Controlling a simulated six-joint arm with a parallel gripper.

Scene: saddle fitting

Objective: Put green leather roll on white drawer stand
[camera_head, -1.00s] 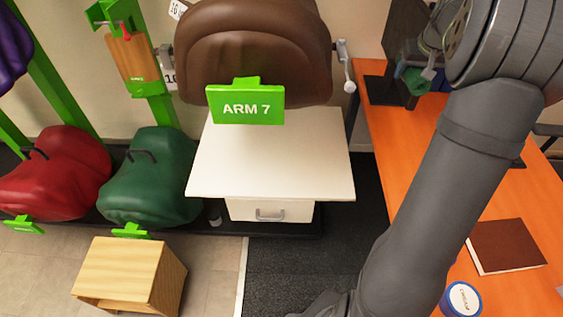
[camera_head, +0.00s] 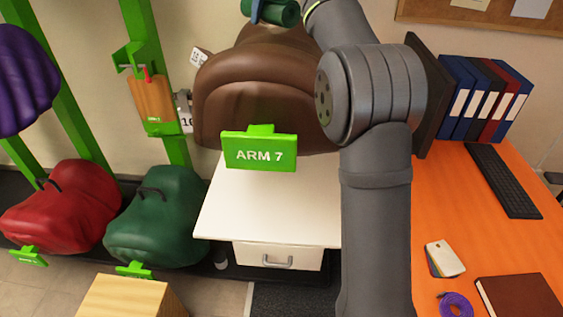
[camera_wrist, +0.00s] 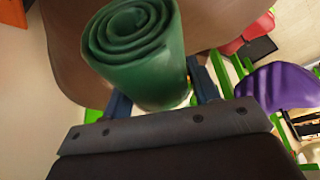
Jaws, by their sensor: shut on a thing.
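The green leather roll (camera_head: 278,12) is at the top edge of the head view, above the brown saddle and partly cut off. In the wrist view the roll (camera_wrist: 140,55) shows its spiral end, between the blue fingers of my gripper (camera_wrist: 162,92). My gripper (camera_head: 262,12) is shut on the roll and holds it up in the air. The white drawer stand (camera_head: 255,210) is below, with a bare white top and a closed drawer (camera_head: 278,256). My arm hides its right side.
The brown saddle (camera_head: 255,95) and a green ARM 7 sign (camera_head: 260,150) overhang the stand's rear. Red (camera_head: 60,205) and green (camera_head: 155,220) saddles are at left. An orange desk (camera_head: 450,215) with binders, keyboard and brown book is at right.

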